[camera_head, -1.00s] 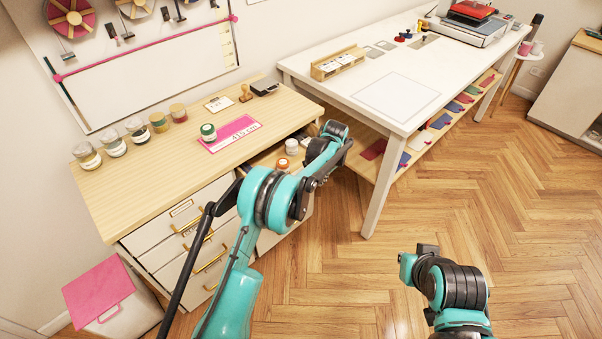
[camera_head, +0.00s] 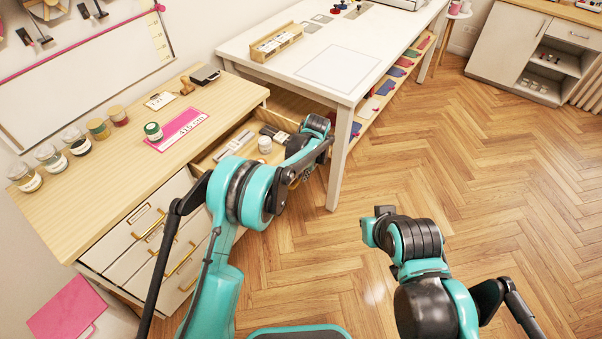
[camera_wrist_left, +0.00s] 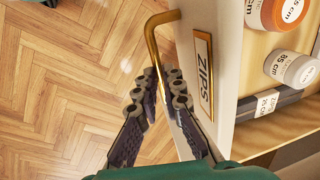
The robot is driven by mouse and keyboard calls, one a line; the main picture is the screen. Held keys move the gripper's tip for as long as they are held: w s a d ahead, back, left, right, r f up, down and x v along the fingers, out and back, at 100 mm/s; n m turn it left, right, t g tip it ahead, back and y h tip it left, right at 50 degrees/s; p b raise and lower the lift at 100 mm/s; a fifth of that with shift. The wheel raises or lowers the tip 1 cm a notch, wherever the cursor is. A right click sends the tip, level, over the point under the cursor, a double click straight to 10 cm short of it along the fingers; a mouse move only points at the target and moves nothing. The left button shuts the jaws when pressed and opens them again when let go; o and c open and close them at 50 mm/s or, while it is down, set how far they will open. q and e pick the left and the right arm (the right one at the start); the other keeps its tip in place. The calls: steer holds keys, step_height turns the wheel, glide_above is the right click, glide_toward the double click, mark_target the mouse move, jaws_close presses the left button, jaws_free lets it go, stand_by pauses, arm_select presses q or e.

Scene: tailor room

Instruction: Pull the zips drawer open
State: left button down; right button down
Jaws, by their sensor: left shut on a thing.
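The zips drawer shows in the left wrist view by its white front with a framed ZIPS label (camera_wrist_left: 203,75) and brass handle (camera_wrist_left: 152,45). My left gripper (camera_wrist_left: 163,98) is shut on the handle, its fingers on either side of the bar. In the head view the drawer (camera_head: 205,158) stands pulled out under the right part of the wooden worktop. A white-lidded jar (camera_head: 265,144) and flat packs (camera_head: 235,142) lie inside. My left arm hides the drawer's front and the gripper's fingers there. Of my right arm only links show; its fingers are out of sight.
A wooden cabinet top (camera_head: 120,165) holds several jars and a pink strip (camera_head: 178,130). Other drawers (camera_head: 150,245) below are closed. A white table (camera_head: 345,38) stands behind to the right, its near leg (camera_head: 340,165) close to my left arm. The wood floor (camera_head: 460,160) at right is clear.

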arm_select(q)
steer(key=c, duration=1.6)
jaws_free()
steer(key=r, duration=0.4)
steer(key=s+d+r, duration=0.1)
steer(key=r, duration=0.6)
steer(key=shift+s+d+r, duration=0.15)
steer(key=shift+d+r, duration=0.2)
